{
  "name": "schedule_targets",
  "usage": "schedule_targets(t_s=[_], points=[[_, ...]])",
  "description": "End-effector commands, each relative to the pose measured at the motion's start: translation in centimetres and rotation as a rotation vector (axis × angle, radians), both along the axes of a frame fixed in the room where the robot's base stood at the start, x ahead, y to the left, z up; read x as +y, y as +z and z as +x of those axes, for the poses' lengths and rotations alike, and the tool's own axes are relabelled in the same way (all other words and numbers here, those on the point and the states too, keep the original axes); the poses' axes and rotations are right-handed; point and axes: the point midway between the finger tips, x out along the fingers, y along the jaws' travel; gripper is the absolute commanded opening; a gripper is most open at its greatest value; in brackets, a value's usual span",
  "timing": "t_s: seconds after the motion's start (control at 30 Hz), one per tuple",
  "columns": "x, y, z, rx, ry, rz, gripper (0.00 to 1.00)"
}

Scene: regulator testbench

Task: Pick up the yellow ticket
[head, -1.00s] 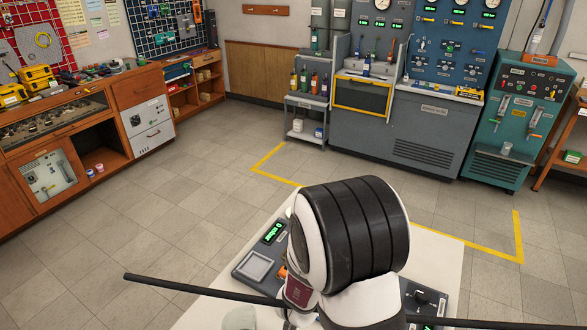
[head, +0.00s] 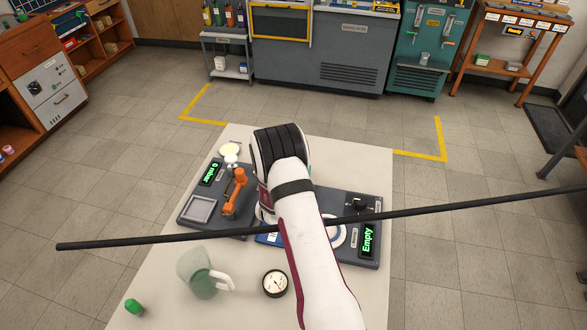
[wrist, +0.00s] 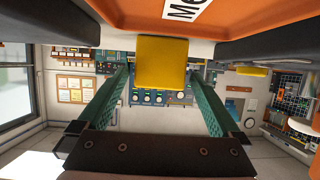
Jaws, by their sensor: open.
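The yellow ticket (wrist: 162,62) appears in the wrist view as a flat yellow square, below an orange surface (wrist: 235,20) with a partly cut-off white label. My gripper (wrist: 158,75) shows two green fingers, spread apart, one on each side of the ticket in the picture. The fingers do not touch its sides, and a gap shows at each. I cannot tell how deep the ticket sits between them. In the head view my arm covers the gripper, and I cannot make out the ticket.
An orange fixture (head: 235,192), greenish jug (head: 200,275), round gauge (head: 275,284) and green cap (head: 134,307) are around my arm. A black bar crosses the view.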

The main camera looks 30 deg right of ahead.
Motion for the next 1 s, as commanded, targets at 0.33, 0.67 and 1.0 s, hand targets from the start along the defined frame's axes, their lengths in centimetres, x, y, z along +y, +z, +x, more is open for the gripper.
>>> schedule_targets(t_s=[0.33,0.67,1.0], points=[[-0.47,-0.25,0.50,0.000,0.001,0.000,0.87],[-0.45,-0.23,0.49,0.000,0.001,0.000,0.28],[-0.46,0.35,0.53,-0.002,0.001,-0.001,0.23]])
